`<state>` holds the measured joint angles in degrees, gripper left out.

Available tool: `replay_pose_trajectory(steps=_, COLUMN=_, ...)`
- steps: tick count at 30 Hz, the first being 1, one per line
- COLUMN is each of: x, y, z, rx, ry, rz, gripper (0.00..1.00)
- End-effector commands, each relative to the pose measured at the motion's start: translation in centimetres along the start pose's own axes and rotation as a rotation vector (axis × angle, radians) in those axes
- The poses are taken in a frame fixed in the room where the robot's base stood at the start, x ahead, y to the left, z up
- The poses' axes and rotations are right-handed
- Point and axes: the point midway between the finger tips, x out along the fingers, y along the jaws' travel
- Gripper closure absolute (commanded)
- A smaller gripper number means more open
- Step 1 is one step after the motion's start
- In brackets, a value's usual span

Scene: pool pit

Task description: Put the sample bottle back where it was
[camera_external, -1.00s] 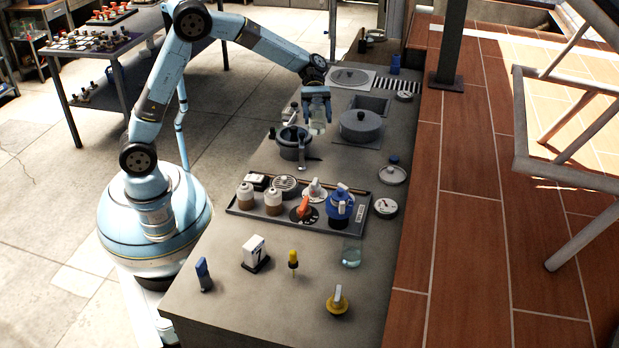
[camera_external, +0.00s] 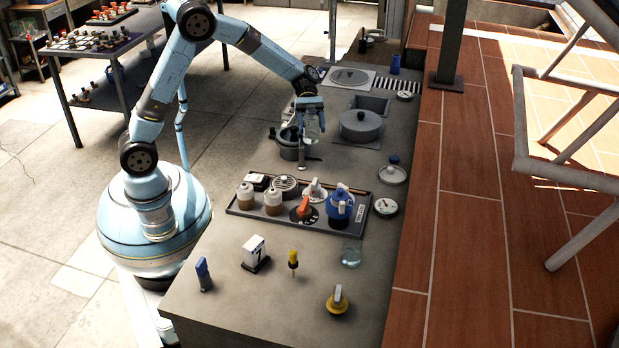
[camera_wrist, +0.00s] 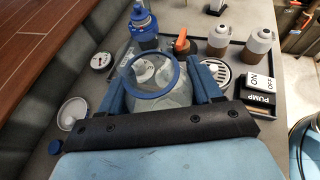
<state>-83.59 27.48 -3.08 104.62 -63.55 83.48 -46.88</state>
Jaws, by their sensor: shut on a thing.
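The sample bottle (camera_external: 314,129) looks clear, and in the wrist view it (camera_wrist: 152,92) has a blue ring at its top. My gripper (camera_external: 310,112) is shut on it, with one blue finger on each side in the wrist view. The bottle hangs above the counter (camera_external: 250,290), beside and partly in front of a dark pot (camera_external: 290,153) in the external view.
A black tray (camera_external: 262,217) holds a blue-capped bottle (camera_external: 340,204), an orange-handled valve (camera_external: 304,208) and two brown-and-white bottles. A lidded pan (camera_external: 361,126), a round lid (camera_external: 391,174) and gauges stand to the right. The counter's near end has a switch box (camera_external: 254,252) and small tools.

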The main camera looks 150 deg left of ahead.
Motion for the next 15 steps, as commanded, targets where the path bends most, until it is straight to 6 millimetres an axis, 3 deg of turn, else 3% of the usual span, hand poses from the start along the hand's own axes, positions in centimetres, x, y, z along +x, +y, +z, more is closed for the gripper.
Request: replay_pose_trajectory(steps=15, x=4.3, y=8.7, z=-3.8, rx=-0.002, ry=-0.002, rz=-0.002, gripper=0.71)
